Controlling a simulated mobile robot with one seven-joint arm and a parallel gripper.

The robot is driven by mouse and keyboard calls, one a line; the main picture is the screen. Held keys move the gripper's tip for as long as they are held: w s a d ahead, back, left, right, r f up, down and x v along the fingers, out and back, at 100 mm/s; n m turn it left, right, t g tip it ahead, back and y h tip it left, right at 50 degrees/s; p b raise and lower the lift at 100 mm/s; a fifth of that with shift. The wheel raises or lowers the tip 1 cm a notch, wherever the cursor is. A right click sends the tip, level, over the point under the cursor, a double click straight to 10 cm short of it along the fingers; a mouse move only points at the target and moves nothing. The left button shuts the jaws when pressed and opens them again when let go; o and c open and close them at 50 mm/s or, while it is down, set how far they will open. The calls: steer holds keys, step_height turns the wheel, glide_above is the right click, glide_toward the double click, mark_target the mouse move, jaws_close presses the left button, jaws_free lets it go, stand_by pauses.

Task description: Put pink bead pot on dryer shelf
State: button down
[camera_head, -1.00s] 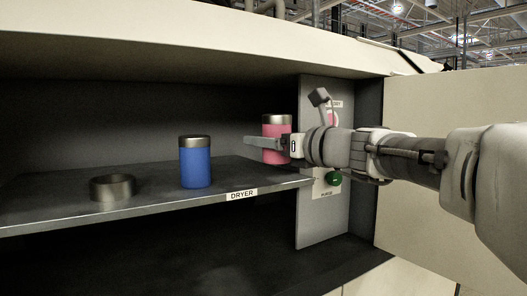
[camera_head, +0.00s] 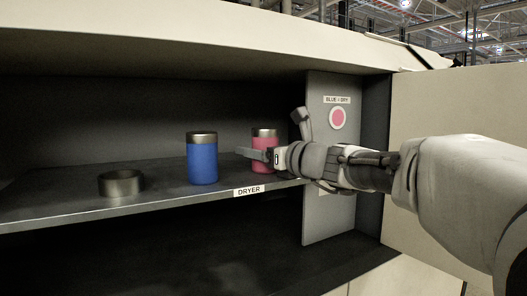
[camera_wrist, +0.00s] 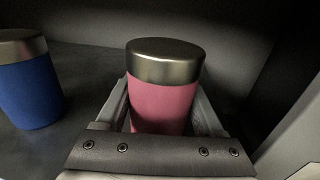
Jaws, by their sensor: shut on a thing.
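The pink bead pot (camera_head: 264,138), with a dark metal lid, is between the fingers of my gripper (camera_head: 262,155) at the right end of the dryer shelf (camera_head: 130,206). It stands upright in the wrist view (camera_wrist: 164,92), with a gripper finger along each side. My gripper is shut on it.
A blue pot (camera_head: 202,160) stands on the shelf to the left of the pink pot. A metal ring (camera_head: 121,183) lies further left. A grey panel (camera_head: 323,215) with a pink disc and a "BLUE = DRY" label stands close on the right. Shelf space behind the ring is clear.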

steer(key=shift+c, duration=2.2)
jaws_free()
steer(key=shift+f, duration=0.2)
steer(key=o, duration=0.4)
steer(key=shift+r, duration=0.1)
steer(key=shift+o, duration=0.2)
steer(key=shift+r, duration=0.2)
steer(key=shift+s+d, duration=0.25)
steer(key=shift+d, duration=0.05)
steer(key=b+v, duration=0.1)
steer(key=v, duration=1)
steer(key=shift+s+d+f, duration=0.1)
steer(key=shift+s+d, duration=0.05)
steer(key=shift+s, duration=0.05)
